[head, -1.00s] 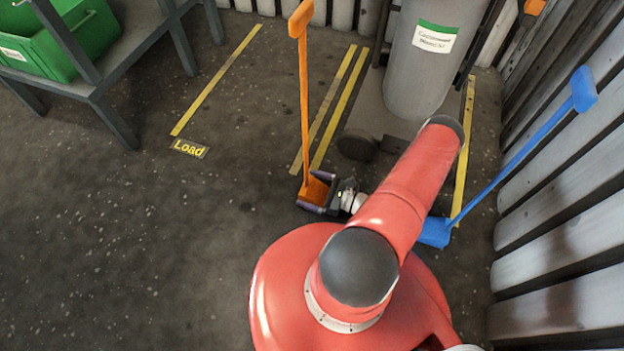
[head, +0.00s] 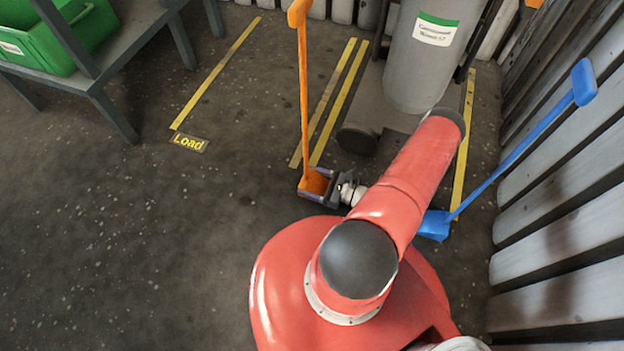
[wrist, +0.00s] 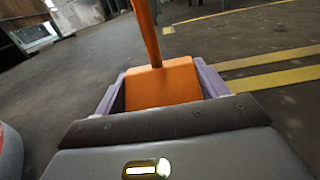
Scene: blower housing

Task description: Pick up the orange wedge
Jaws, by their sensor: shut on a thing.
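The orange wedge (head: 313,184) is a shovel-like block with a long, thin orange handle rising upward to a short crosspiece. In the wrist view the orange block (wrist: 160,82) sits between the two purple-grey fingers of my gripper (wrist: 161,84), its handle leaning slightly left. My gripper (head: 318,188) is shut on the block in the head view, left of my red arm. The wedge stands nearly upright. I cannot tell clearly whether its underside touches the floor.
A similar blue tool (head: 432,226) leans on the ribbed wall (head: 560,200) at right. A grey cylinder (head: 420,75) stands on a cart behind the gripper. A dark table (head: 115,108) with a green crate (head: 75,50) is at upper left. The floor at left is open, with a "Load" label (head: 188,142).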

